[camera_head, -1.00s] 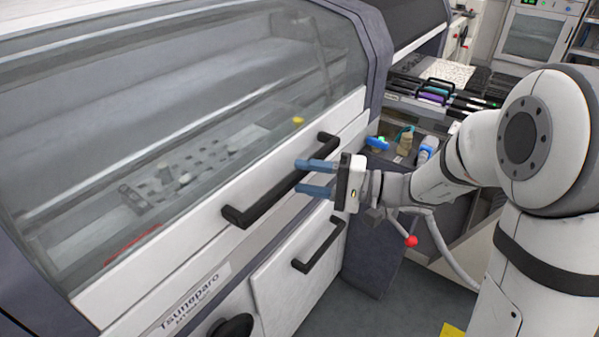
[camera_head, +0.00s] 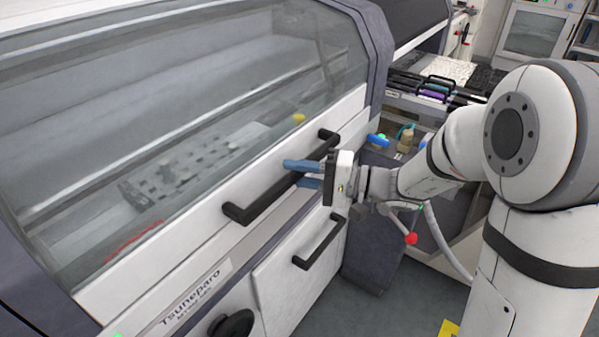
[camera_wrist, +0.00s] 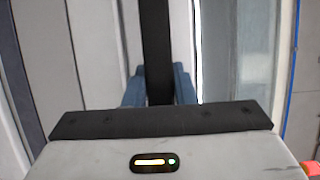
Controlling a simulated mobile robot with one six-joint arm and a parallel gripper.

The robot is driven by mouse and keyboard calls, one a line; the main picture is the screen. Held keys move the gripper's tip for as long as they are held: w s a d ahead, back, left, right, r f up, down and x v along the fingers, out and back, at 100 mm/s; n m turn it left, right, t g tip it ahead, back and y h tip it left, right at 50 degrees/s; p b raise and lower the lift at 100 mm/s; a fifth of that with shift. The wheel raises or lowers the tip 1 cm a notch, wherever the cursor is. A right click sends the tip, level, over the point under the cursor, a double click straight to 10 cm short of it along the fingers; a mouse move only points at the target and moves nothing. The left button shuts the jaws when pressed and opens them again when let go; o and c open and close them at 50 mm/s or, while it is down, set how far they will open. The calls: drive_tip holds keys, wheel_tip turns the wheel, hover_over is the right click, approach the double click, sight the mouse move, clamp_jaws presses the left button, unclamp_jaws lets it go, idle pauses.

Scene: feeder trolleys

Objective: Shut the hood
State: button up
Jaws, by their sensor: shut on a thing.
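The hood (camera_head: 190,120) is a large clear panel in a white frame on the machine at left. Its frame lies against the white front of the machine, and I see no clear gap below it. A long black bar handle (camera_head: 262,200) runs along its lower edge. My gripper (camera_head: 294,174) is shut on this handle near its upper right end, one blue finger on each side.
A feeder trolley (camera_head: 440,92) with coloured feeders stands behind my arm. Grey floor (camera_head: 375,300) is free at the lower middle.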

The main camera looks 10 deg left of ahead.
clamp_jaws()
drive_tip(key=shift+d+r+p, duration=0.1)
drive_tip(key=shift+r+p, duration=0.2)
drive_tip(key=shift+r, duration=0.05)
drive_tip(key=s+d+r+h+p, duration=0.1)
drive_tip(key=d+r+p, duration=0.2)
drive_tip(key=r, duration=0.3)
drive_tip(key=shift+s+d+r+m+h+p, duration=0.3)
drive_tip(key=shift+r+p, duration=0.1)
drive_tip(key=shift+p, duration=0.25)
drive_tip(key=o, duration=0.9)
unclamp_jaws()
drive_tip(key=shift+a, duration=0.1)
